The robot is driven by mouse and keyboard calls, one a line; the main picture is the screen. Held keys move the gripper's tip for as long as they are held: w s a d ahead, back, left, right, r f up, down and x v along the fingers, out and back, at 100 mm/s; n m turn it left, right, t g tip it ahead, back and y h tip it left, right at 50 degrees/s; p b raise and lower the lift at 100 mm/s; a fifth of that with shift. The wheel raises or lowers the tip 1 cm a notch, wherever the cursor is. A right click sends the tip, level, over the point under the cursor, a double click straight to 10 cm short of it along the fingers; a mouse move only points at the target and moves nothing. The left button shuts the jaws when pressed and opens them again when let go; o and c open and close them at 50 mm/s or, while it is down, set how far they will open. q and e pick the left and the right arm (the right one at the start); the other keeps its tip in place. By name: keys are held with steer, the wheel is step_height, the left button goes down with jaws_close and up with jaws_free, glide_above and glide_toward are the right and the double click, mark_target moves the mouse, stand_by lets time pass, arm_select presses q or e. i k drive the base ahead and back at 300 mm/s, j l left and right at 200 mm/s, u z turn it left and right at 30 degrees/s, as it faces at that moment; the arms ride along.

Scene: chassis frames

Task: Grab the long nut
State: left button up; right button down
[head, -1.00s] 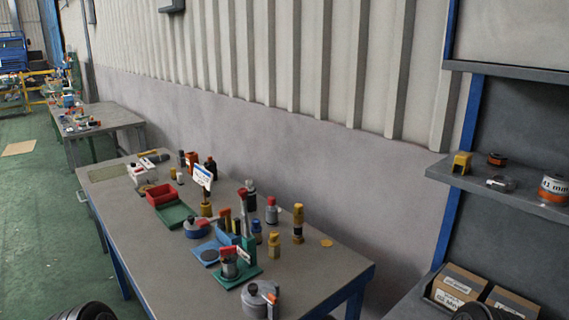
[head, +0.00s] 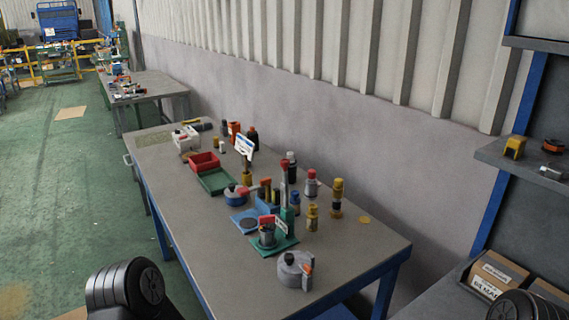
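I cannot pick out the long nut among the small items in the head view. Several small parts, bottles and tools stand on the grey workbench (head: 190,232). They include a brass-and-black cylinder (head: 336,200), a yellow fitting (head: 312,217), a red-capped bottle (head: 311,187) and a round grey pot (head: 294,270) near the front edge. Neither gripper shows. Only a black part of my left arm shows at the bottom left, and a black part of my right arm at the bottom right.
A red tray (head: 203,163) and green tray (head: 217,181) lie mid-bench. A shelf (head: 527,166) holding a yellow part (head: 515,147) is at the right, with cardboard boxes (head: 497,275) below. Green floor (head: 75,200) is open at the left. Another table (head: 150,90) stands behind.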

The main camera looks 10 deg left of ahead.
mark_target(268, 235)
steer(key=j+z, duration=0.15)
steer(key=z, duration=0.2)
steer(key=i+j+z, duration=0.1)
steer(key=z, duration=0.3)
steer(key=j+z, duration=0.35)
steer(key=i+l, duration=0.05)
steer(key=l, duration=0.05)
